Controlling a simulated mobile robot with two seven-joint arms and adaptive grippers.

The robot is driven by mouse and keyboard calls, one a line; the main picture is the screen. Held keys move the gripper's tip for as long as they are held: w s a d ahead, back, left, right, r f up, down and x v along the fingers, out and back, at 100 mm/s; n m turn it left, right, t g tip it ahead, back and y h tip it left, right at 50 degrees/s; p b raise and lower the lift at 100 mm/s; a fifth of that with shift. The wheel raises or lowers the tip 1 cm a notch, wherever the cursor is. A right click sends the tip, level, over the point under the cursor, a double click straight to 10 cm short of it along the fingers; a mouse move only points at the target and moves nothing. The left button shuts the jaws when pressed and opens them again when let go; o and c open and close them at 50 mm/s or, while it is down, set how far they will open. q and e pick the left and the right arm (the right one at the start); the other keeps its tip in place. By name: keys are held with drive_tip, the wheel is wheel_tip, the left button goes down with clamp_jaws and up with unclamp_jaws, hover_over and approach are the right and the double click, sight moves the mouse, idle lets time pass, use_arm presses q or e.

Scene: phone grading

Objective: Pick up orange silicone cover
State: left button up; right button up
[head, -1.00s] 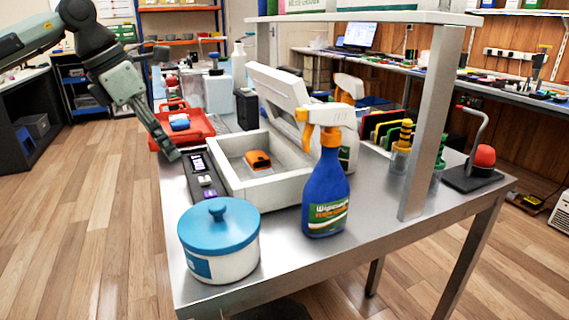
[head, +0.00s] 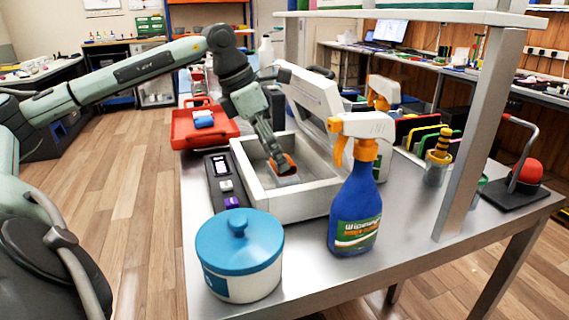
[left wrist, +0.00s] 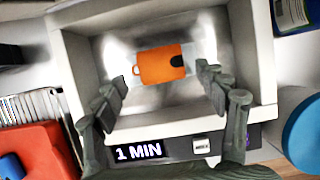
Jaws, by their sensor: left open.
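The orange silicone cover (left wrist: 161,65) lies on the floor of an open white box (head: 320,196), with a dark notch at its right end in the left wrist view. In the head view the cover (head: 287,163) is partly hidden behind my gripper. My left gripper (head: 279,166) reaches down into the box above the cover. In the left wrist view the left gripper (left wrist: 162,82) is open, with one finger on each side of the cover and nothing held between them. I cannot tell how high the fingertips are above it. My right gripper is not in view.
A blue-lidded pot (head: 240,262) and a blue spray bottle (head: 357,205) stand in front of the box. A timer panel (head: 221,180) runs along its left side. A red tray (head: 187,128) is behind left, and the raised white lid (head: 313,98) is at the back.

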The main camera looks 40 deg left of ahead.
use_arm(q)
drive_tip(key=shift+w+d+f, duration=0.15)
drive_tip(key=shift+f, duration=0.45)
drive_tip(key=shift+c, duration=0.4)
drive_tip(key=c, duration=1)
